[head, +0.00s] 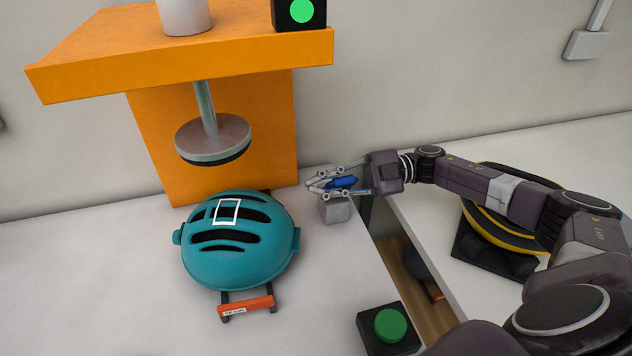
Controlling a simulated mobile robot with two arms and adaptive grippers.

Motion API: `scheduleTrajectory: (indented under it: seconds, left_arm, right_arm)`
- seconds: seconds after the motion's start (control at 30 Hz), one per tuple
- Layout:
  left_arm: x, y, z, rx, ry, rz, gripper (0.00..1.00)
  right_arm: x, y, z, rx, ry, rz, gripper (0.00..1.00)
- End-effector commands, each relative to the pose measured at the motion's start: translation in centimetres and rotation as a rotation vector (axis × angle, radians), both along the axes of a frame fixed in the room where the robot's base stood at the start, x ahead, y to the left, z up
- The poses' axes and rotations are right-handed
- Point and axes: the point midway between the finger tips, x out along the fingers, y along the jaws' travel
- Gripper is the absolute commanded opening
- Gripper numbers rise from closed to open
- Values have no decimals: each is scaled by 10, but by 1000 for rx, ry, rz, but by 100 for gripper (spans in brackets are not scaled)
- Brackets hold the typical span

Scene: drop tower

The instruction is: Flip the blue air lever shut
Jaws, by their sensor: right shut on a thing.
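The blue air lever (343,183) sits on top of a small grey block (335,210) to the right of the orange press stand. My right gripper (316,184) comes in from the right at the lever's height, with its fingers around the lever. It is shut on the lever, and the fingers partly hide it. The lever's blue handle lies roughly level, pointing along the gripper. My left gripper is not in view.
A teal helmet (238,258) rests under the press disc (213,140) of the orange stand (285,130). A green button (390,324) stands at the front. A gap separates the two white surfaces. A black and yellow object (487,237) lies at right, beneath my arm.

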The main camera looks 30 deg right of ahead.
Motion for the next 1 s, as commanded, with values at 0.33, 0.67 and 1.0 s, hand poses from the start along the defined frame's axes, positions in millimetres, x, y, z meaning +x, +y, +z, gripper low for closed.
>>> scheduleTrajectory:
  seconds: [0.33,0.67,1.0]
  left_arm:
    - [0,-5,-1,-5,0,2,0]
    - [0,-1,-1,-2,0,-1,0]
    - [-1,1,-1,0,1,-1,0]
  right_arm:
    - [-2,0,-6,-5,9,0,0]
    - [-3,0,-8,-6,11,1,19]
    - [-2,0,-4,-2,6,1,33]
